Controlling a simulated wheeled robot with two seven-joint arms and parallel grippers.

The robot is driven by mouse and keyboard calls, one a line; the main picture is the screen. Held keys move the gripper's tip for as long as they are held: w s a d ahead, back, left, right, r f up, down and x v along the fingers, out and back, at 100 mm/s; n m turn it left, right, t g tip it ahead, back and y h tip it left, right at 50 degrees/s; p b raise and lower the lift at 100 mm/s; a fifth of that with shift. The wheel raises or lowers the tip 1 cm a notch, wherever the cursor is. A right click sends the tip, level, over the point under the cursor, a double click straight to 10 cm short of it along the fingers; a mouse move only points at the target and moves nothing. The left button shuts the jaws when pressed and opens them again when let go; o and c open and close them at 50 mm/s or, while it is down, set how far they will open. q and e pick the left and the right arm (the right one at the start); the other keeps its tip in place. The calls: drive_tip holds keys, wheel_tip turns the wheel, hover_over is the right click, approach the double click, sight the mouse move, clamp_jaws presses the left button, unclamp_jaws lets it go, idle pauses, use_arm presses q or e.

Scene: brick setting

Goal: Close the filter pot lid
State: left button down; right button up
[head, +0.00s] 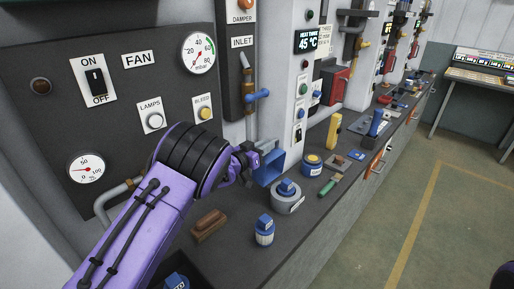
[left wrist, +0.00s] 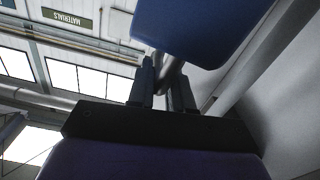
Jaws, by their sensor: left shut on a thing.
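A blue square-edged part (head: 268,172), which I take to be the filter pot or its lid, stands at the back of the bench below the inlet pipe. My left gripper (head: 254,157) is at its upper left side. In the left wrist view a large blue panel (left wrist: 195,25) hangs just beyond the fingers. My left gripper (left wrist: 165,72) is shut there on a slim grey bar (left wrist: 170,76) close to the panel. I cannot tell from these views how far the lid stands open.
A grey pot with a blue top (head: 287,196), a blue-and-white jar (head: 264,231) and a brown block (head: 208,225) stand on the dark bench. A green-handled tool (head: 329,186) lies to the right. A blue valve handle (head: 257,95) sits above the gripper.

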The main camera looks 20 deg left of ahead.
sight(273, 151)
use_arm(q)
drive_tip(key=shift+s+d+m, duration=0.3)
drive_tip(key=shift+d+m, duration=0.3)
drive_tip(key=shift+d, duration=0.3)
drive_tip(key=shift+s+d+b, duration=0.3)
drive_tip(key=shift+d, duration=0.55)
drive_tip(key=c, duration=1.1)
unclamp_jaws()
drive_tip(key=shift+f, duration=0.1)
drive_tip(key=shift+w, duration=0.1)
drive_tip(key=shift+a, duration=0.1)
